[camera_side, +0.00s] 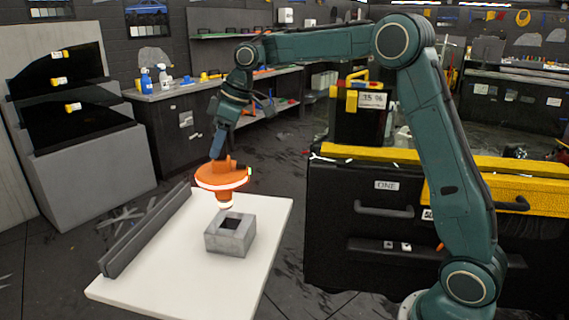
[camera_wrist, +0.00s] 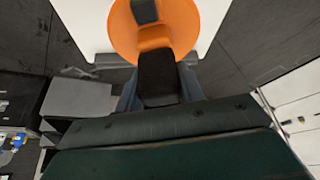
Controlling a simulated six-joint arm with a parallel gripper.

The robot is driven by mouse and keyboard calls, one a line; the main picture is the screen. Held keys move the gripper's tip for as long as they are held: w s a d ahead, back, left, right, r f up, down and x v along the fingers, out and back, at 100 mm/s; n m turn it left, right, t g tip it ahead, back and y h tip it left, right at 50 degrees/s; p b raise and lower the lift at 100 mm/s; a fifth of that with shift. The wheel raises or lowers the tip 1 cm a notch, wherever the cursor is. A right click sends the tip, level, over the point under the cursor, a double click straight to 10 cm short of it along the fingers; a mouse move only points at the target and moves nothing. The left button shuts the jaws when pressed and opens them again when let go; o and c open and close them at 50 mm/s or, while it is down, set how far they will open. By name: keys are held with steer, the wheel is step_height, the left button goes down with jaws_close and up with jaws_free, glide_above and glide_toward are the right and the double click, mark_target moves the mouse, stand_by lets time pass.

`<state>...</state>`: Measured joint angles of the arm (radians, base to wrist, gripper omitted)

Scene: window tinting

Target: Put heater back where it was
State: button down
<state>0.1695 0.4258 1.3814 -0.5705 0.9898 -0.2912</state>
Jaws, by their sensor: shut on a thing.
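The heater (camera_side: 222,178) is orange with a round disc-like flange and a pale, glowing nozzle at its lower end. My gripper (camera_side: 218,150) is shut on its upper part and holds it nearly upright. In the wrist view the orange heater (camera_wrist: 155,38) fills the top middle, with my gripper (camera_wrist: 160,80) on it. A grey square block with a dark square hole (camera_side: 230,236) sits on the white table. The nozzle is just above the block's back edge in the side view; whether they touch I cannot tell. The wrist view does not show the block.
The white table (camera_side: 190,285) has a dark grey bar (camera_side: 146,230) standing along its left edge. The tabletop in front of the block is clear. A workbench with bottles (camera_side: 155,82) is behind.

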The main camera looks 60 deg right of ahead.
mark_target(226, 184)
steer(key=shift+f+m, duration=0.55)
steer(key=shift+m, duration=0.05)
steer(key=shift+s+d+f+m+t+h, duration=0.15)
steer(key=shift+f+m+h, duration=0.15)
steer(key=shift+f+m, duration=0.15)
steer(key=shift+d+f+m+t+h, duration=0.1)
steer(key=shift+f+m+t+h, duration=0.05)
steer(key=shift+f+m+h, duration=0.25)
steer(key=shift+f, duration=0.1)
steer(key=shift+f, duration=3.95)
steer(key=c, duration=0.9)
jaws_free()
steer(key=shift+o, duration=0.4)
steer(key=shift+f, duration=0.15)
